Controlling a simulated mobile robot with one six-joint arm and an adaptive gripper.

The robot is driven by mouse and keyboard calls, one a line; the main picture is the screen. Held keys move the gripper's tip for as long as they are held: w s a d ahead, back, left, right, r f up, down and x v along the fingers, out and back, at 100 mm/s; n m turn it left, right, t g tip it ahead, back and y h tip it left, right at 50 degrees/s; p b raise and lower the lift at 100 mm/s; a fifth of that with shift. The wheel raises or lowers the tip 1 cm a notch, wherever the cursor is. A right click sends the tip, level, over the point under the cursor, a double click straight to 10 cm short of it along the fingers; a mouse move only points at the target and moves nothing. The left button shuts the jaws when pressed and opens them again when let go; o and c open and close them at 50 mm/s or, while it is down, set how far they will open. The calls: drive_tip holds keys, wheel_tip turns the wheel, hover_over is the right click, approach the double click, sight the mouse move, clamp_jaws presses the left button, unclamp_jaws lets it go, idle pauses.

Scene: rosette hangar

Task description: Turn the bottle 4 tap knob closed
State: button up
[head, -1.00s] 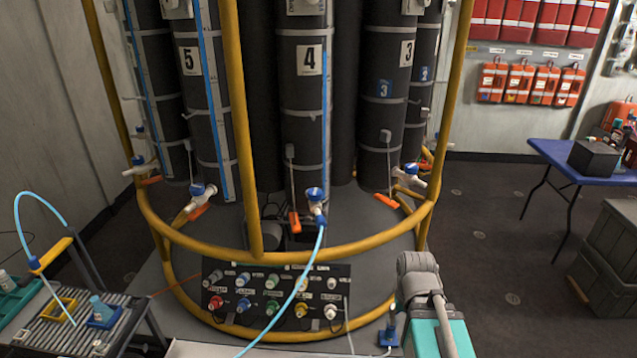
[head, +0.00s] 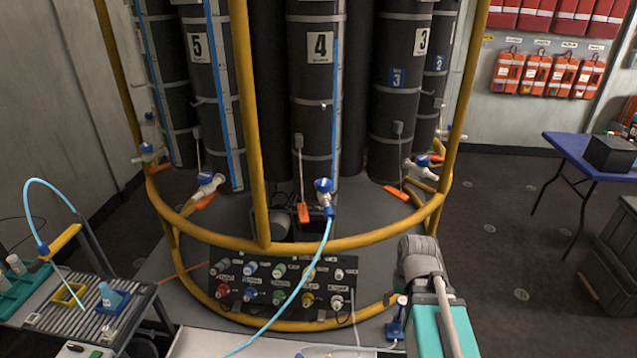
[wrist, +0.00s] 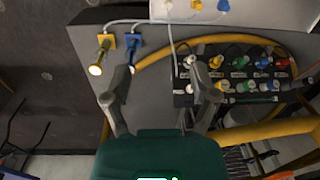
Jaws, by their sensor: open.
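Bottle 4 (head: 319,110) is the dark cylinder with the white "4" label, in the middle of the head view. Its tap knob (head: 323,185) is blue, on a white tap body at the bottle's foot. A light-blue hose (head: 322,245) runs down from this tap. I cannot tell the knob's exact turn angle. My gripper (wrist: 162,72) is open and empty in the wrist view, with its fingers wide apart. In the head view my arm is at lower right, below and right of the tap, well apart from it. The tap is not seen in the wrist view.
A yellow ring rail (head: 330,243) passes in front of the bottles, just below the tap. A connector panel (head: 285,285) sits under it; it also shows in the wrist view (wrist: 240,80). A tool cart (head: 75,315) stands left, a blue table (head: 590,160) right.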

drive_tip(key=w+a+r+n+y, duration=0.2)
drive_tip(key=w+a+n+y, duration=0.25)
drive_tip(key=w, duration=0.25)
drive_tip(key=n+g+y, duration=0.1)
drive_tip(key=n+y, duration=1.1)
drive_tip(key=n, duration=0.1)
approach(318, 182)
drive_tip(key=d+f, duration=0.1)
drive_tip(key=d, duration=0.2)
drive_tip(key=shift+w+d+r+n+g+y+p, duration=0.2)
drive_tip(key=shift+d+n+g+y+p, duration=0.15)
drive_tip(key=shift+p, duration=0.1)
drive_tip(key=shift+a, duration=0.15)
drive_tip(key=a, duration=0.9)
drive_tip(key=s+a, duration=0.1)
drive_tip(key=a, duration=0.3)
drive_tip(key=shift+a, duration=0.3)
drive_tip(key=c, duration=0.9)
